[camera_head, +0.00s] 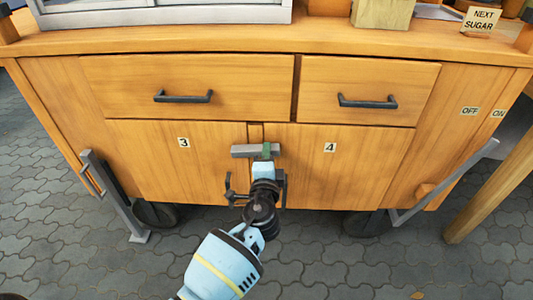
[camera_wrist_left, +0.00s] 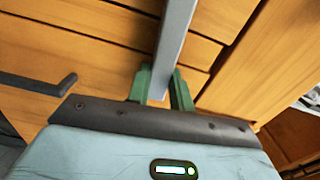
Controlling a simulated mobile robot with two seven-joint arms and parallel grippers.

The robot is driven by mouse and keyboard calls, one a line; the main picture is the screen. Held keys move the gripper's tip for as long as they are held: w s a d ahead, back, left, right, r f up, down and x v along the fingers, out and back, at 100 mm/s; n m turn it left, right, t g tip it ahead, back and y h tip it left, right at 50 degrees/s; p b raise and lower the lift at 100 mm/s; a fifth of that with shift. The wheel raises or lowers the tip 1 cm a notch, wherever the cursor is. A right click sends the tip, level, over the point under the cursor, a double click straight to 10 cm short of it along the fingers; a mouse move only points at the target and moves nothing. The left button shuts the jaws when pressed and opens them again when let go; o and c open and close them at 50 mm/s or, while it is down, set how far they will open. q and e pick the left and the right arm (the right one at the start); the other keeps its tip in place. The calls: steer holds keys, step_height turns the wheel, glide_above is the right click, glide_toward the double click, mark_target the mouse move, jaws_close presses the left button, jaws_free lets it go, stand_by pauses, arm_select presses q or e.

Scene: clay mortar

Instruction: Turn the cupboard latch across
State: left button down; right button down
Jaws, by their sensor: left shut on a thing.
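The cupboard latch (camera_head: 241,151) is a grey bar on the front, at the top of the gap between door 3 (camera_head: 185,175) and door 4 (camera_head: 345,175). It lies level, crossing the gap with an end over each door. My left gripper (camera_head: 267,151) comes up from below and is shut on the right part of the latch. In the left wrist view the green fingers (camera_wrist_left: 161,88) sit on both sides of the grey latch (camera_wrist_left: 177,40). The part of the latch between the fingers is partly hidden. My right gripper is not in view.
Drawers with dark handles (camera_head: 183,97) (camera_head: 368,102) are above the doors. Grey metal bars (camera_head: 118,200) (camera_head: 445,182) stand out at both sides of the cupboard. A worktop (camera_head: 240,41) runs above. The paved floor (camera_head: 90,265) in front looks mostly clear.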

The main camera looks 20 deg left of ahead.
arm_select(q)
steer(key=shift+f+m, duration=0.15)
steer(key=shift+m, duration=0.35)
steer(key=shift+f, duration=0.1)
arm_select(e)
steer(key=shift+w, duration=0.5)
arm_select(q)
steer(key=c, duration=1.2)
jaws_free()
steer(key=shift+c, duration=0.2)
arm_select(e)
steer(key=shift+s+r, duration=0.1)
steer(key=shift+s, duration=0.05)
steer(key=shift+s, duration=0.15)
arm_select(q)
steer(key=p+v, duration=0.2)
steer(key=v, duration=0.6)
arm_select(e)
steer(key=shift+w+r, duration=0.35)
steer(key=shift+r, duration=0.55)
